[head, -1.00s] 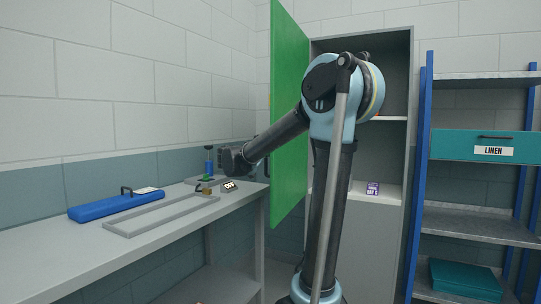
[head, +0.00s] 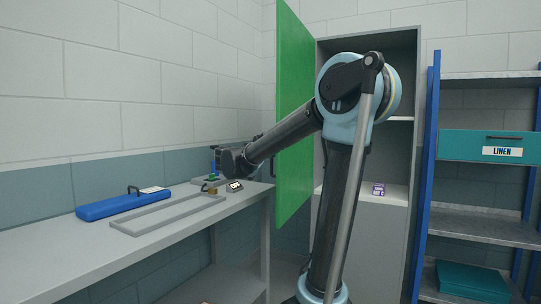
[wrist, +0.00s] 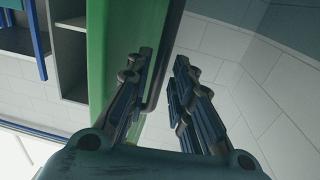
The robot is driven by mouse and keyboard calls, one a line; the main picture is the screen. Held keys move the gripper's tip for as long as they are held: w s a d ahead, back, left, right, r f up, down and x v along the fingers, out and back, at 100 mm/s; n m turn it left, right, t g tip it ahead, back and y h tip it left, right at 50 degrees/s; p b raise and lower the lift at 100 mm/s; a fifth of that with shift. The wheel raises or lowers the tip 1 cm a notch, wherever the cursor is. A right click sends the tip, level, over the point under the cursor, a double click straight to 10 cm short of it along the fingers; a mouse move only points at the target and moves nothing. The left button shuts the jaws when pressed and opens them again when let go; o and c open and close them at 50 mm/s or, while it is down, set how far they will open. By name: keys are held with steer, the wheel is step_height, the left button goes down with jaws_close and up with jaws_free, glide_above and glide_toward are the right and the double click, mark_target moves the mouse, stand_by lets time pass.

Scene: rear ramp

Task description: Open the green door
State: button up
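The green door (head: 294,120) stands swung wide open at the left side of a grey cabinet (head: 367,215), with the cabinet's inside showing. In the wrist view the door (wrist: 125,50) fills the upper middle. A dark bar handle (wrist: 166,50) runs along it and bends in toward its face. My gripper (wrist: 163,68) is open, with a finger on each side of the handle's lower part. The handle lies nearer the left finger; I cannot tell whether they touch. In the head view my fingers cannot be made out.
A grey bench (head: 95,262) runs along the left wall, close to the door. It bears a blue case (head: 122,204), a grey frame (head: 140,229) and small items. A small purple box (head: 378,189) sits in the cabinet. A blue-post shelf rack (head: 485,228) stands at right.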

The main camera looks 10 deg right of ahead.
steer(key=v, duration=0.8)
steer(key=shift+w, duration=0.1)
